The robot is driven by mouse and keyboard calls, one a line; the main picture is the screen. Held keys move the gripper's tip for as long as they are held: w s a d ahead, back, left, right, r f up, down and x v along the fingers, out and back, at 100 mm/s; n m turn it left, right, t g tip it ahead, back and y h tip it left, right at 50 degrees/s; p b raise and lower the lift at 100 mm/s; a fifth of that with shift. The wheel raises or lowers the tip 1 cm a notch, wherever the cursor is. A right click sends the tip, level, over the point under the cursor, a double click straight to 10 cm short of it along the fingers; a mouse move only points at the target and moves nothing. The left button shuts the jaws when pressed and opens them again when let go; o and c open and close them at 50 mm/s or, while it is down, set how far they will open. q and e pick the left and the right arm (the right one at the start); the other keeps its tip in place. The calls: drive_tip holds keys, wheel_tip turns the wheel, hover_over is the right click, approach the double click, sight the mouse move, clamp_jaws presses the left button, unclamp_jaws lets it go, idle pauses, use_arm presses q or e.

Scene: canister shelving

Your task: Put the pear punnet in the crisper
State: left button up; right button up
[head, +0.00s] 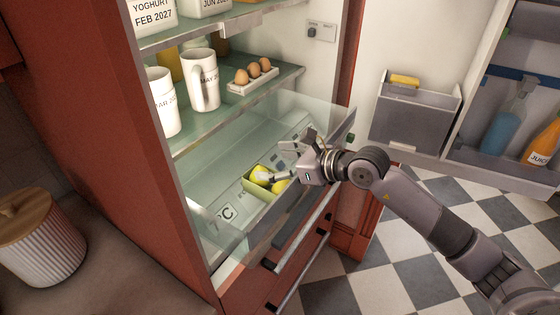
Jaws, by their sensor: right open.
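The pear punnet (259,192) is a low, pale green tray holding yellow pears. It sits inside the clear crisper drawer (222,238) at the bottom of the fridge, near the drawer's front. My right gripper (283,163) reaches in from the right over the drawer's front. It is open, with its fingers just above and beside the pears, and it hides part of the punnet. I cannot tell whether a finger touches a pear. My left gripper is not in view.
Above the drawer, a glass shelf (226,108) holds white mugs (203,80) and an egg tray (253,80). The open fridge door at right has a grey bin (413,118) and bottles (504,126). A ribbed canister (40,245) stands on the counter at left.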

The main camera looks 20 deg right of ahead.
drive_tip(key=shift+s+f, duration=0.1)
drive_tip(key=shift+f, duration=0.35)
drive_tip(key=shift+d+r+p, duration=0.1)
drive_tip(key=shift+r+p, duration=0.3)
drive_tip(key=shift+p, duration=0.25)
drive_tip(key=b+v, duration=0.1)
drive_tip(key=v, duration=0.1)
drive_tip(key=b+v, duration=0.1)
drive_tip(key=v, duration=0.1)
drive_tip(key=shift+d+f+b, duration=0.15)
drive_tip(key=shift+d+b, duration=0.15)
drive_tip(key=shift+d, duration=0.25)
drive_tip(key=r+b+v, duration=0.1)
drive_tip(key=b+v, duration=0.1)
drive_tip(key=v, duration=0.5)
drive_tip(key=shift+a+r+b, duration=0.15)
drive_tip(key=shift+b, duration=0.2)
drive_tip(key=shift+s, duration=0.1)
